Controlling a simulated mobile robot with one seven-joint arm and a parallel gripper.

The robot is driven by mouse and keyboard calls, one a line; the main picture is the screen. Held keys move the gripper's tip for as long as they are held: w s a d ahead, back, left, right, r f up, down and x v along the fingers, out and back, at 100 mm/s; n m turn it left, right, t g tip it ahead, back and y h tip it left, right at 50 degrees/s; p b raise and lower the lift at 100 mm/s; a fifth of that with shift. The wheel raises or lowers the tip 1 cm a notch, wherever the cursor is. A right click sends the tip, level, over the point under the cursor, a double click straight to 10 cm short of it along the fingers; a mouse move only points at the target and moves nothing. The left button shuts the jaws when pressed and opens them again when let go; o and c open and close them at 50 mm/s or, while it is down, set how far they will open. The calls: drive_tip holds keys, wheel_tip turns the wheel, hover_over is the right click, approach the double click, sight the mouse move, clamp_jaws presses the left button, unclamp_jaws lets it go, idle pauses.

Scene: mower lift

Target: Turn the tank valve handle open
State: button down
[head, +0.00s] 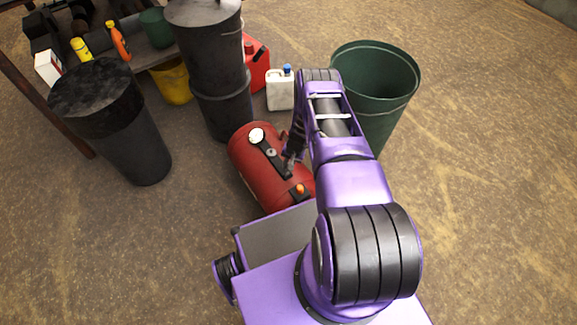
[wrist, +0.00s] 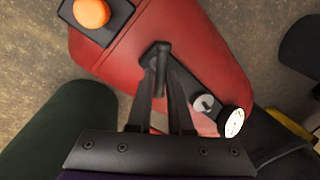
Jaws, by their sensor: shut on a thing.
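The red tank (head: 250,170) lies on its side on the floor in front of my base, and it fills much of the wrist view (wrist: 215,50). A black strip on its top carries a white round gauge (head: 256,135), which also shows in the wrist view (wrist: 234,122). An orange knob (head: 299,190) sits near the other end of the tank, also in the wrist view (wrist: 91,12). My gripper (wrist: 158,65) is shut on the dark valve handle (wrist: 157,52) on top of the tank. The fingers hide part of the handle, so its exact angle is unclear.
A green bin (head: 385,75) stands right behind my arm. Dark barrels (head: 210,60) and a black bin (head: 115,120) stand to the left. A white jug (head: 280,92) and red can (head: 257,65) stand behind the tank. The floor at right is clear.

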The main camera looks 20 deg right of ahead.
drive_tip(key=n, duration=0.2)
drive_tip(key=n+g, duration=0.1)
drive_tip(key=n, duration=0.2)
drive_tip(key=shift+w+a+n+y, duration=0.1)
drive_tip(key=shift+w+n+y, duration=0.05)
drive_tip(key=shift+n+y, duration=0.15)
drive_tip(key=shift+a+n+g, duration=0.2)
drive_tip(key=shift+n+g, duration=0.2)
drive_tip(key=shift+n, duration=1.8)
drive_tip(key=c, duration=0.8)
unclamp_jaws()
drive_tip(key=shift+c, duration=0.2)
drive_tip(key=shift+w, duration=0.1)
drive_tip(key=d+r+p, duration=0.3)
drive_tip(key=r, duration=1.4)
drive_tip(key=shift+w+d, duration=0.2)
drive_tip(key=shift+w, duration=0.1)
